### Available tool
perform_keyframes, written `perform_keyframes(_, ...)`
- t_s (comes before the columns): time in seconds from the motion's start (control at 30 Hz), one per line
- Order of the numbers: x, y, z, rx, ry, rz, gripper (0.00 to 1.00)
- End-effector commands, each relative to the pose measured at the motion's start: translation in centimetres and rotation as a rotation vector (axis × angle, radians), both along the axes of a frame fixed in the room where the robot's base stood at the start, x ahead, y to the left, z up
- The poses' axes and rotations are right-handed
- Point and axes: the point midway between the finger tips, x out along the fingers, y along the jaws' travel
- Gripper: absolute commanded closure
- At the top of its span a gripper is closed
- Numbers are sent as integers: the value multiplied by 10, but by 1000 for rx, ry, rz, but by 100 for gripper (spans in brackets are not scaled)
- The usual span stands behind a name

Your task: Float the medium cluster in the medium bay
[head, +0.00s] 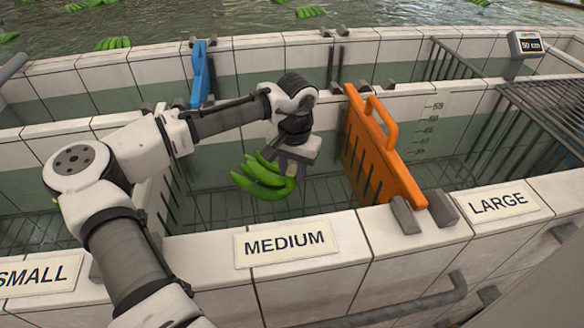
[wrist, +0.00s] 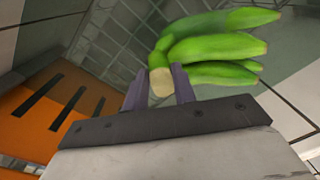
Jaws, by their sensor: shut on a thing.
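A green banana cluster (head: 264,178) hangs from my gripper (head: 292,160) inside the bay behind the MEDIUM label (head: 286,242). In the wrist view my gripper (wrist: 160,88) is shut on the cluster's pale cut stem, and the green fingers (wrist: 215,48) spread out beyond the jaws to the right. In the head view the cluster is below the top of the tiled walls. I cannot tell whether it touches the water. The medium bay's tiled front wall (head: 330,262) is nearest the camera.
An orange slotted gate (head: 378,150) stands at the bay's right side and shows at left in the wrist view (wrist: 40,105). A blue gate (head: 201,75) is at the back left. Metal bars (head: 545,110) cover the bay by the LARGE label (head: 498,202). More green clusters float in the back pool.

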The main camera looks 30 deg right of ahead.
Motion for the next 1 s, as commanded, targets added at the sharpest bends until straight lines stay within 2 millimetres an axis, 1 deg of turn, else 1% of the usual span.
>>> perform_keyframes(0.03, 0, 0, -10, -1, -2, 0, 100)
perform_keyframes(0.4, 0, 0, -39, -2, 1, 0, 100)
perform_keyframes(0.6, 0, 0, -44, -1, 2, 0, 100)
perform_keyframes(1.0, 0, 0, -45, -1, 1, 0, 100)
